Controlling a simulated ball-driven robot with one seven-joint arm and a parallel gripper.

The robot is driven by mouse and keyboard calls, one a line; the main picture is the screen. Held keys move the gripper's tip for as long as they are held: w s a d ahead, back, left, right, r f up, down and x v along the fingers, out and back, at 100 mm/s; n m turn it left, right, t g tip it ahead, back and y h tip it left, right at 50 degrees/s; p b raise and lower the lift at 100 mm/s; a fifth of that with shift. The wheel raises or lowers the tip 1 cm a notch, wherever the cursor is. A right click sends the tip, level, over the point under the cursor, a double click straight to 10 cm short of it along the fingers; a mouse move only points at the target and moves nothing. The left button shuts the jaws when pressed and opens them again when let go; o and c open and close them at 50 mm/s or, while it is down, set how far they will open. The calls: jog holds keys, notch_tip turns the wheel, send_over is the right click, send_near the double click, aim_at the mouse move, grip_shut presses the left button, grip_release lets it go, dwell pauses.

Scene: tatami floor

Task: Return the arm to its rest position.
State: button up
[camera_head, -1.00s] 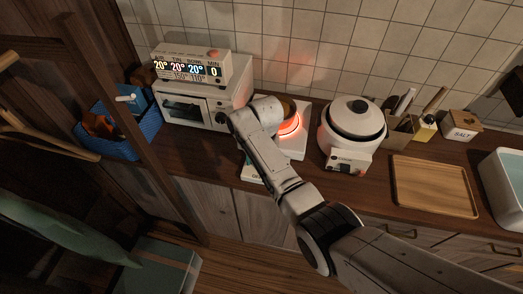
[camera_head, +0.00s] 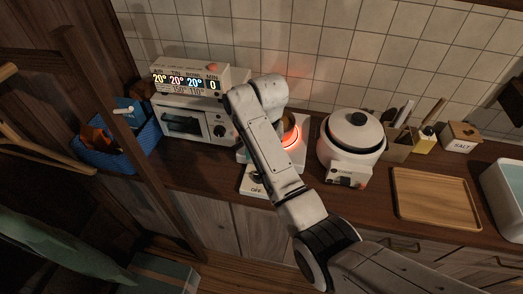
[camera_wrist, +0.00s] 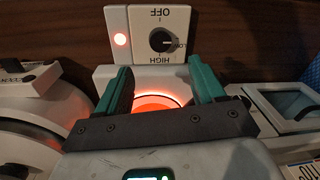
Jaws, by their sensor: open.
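My gripper (camera_wrist: 161,92) shows in the wrist view with its two green fingers apart and nothing between them. It is above the hot plate (camera_wrist: 106,75), whose round heating area (camera_wrist: 158,101) glows orange-red below and between the fingers. The plate's control panel (camera_wrist: 163,35) has a dark knob and the words OFF, LOW and HIGH, with a lit red lamp (camera_wrist: 121,40) beside it. In the head view my arm reaches over the counter and hides most of the hot plate; its glow (camera_head: 291,136) shows to the right of the arm. The fingers are hidden there.
A white rice cooker (camera_head: 352,147) stands right of the hot plate, a toaster oven (camera_head: 190,121) with a display box (camera_head: 188,77) on the left. A blue basket (camera_head: 118,140), wooden tray (camera_head: 436,195) and salt box (camera_head: 461,137) also stand on the counter. The tiled wall is behind.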

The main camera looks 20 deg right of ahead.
jog(key=shift+f, duration=0.1)
jog(key=shift+n, duration=0.5)
jog(key=s+f, duration=0.2)
jog(key=s+d+f+b, duration=0.1)
jog(key=s+f, duration=0.2)
jog(key=s+d+f, duration=0.1)
jog(key=s+f, duration=0.1)
jog(key=s, duration=0.1)
jog(key=shift+s+d+f, duration=0.15)
jog(key=shift+f, duration=0.05)
jog(key=s+d+f+n+b, duration=0.1)
jog(key=s+d+f, duration=0.1)
jog(key=s, duration=1.3)
jog(key=s+d+f+n+h+b, duration=0.1)
jog(key=s+d+f+n+b, duration=0.1)
jog(key=s, duration=1.2)
jog(key=shift+s+d+f+t, duration=0.3)
jog(key=shift+s+d+f, duration=0.05)
